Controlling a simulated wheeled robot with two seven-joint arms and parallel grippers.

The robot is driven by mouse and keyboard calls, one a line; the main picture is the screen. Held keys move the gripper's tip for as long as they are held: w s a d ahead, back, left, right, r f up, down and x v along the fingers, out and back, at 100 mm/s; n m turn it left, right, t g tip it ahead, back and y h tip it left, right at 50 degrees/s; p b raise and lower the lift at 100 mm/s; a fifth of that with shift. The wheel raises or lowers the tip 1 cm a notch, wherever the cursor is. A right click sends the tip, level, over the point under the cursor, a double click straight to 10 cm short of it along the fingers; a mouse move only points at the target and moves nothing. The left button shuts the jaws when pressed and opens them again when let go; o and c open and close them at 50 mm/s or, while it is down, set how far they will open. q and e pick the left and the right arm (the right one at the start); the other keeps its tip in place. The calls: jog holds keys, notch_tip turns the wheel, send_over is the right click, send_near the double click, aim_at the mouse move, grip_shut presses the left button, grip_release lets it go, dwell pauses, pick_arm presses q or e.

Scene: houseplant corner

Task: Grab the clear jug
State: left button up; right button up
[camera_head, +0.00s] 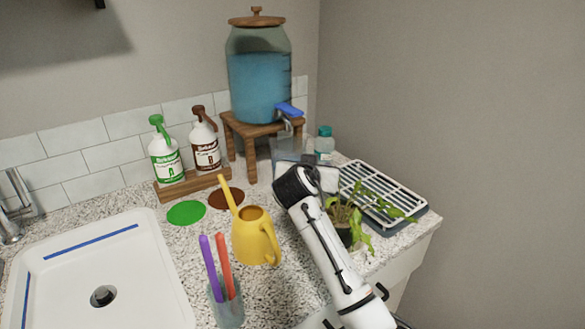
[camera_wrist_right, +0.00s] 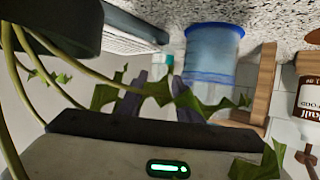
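The clear jug (camera_head: 287,150) stands on the counter by the wooden stand, below the dispenser's tap. In the head view, it is partly hidden behind my right gripper (camera_head: 297,182). In the right wrist view, which is upside down, the jug (camera_wrist_right: 213,60) shows a blue ring and a blue line, beyond the fingers. My right gripper (camera_wrist_right: 162,96) has its two grey fingers apart with no object seen held between them. Plant leaves hang across the fingers and partly cover them. My left gripper is not in view.
A potted plant (camera_head: 345,222) is close beside my right arm, by a slatted rack (camera_head: 378,190). A large dispenser (camera_head: 258,85) stands on a wooden stand (camera_head: 250,128). A teal-capped bottle (camera_head: 324,142) is behind. A yellow watering can (camera_head: 255,238) stands left of my arm.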

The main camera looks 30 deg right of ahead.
jog(key=shift+w+d+f, duration=0.1)
jog(key=shift+w, duration=0.05)
grip_shut()
dwell(0.8)
dwell(0.5)
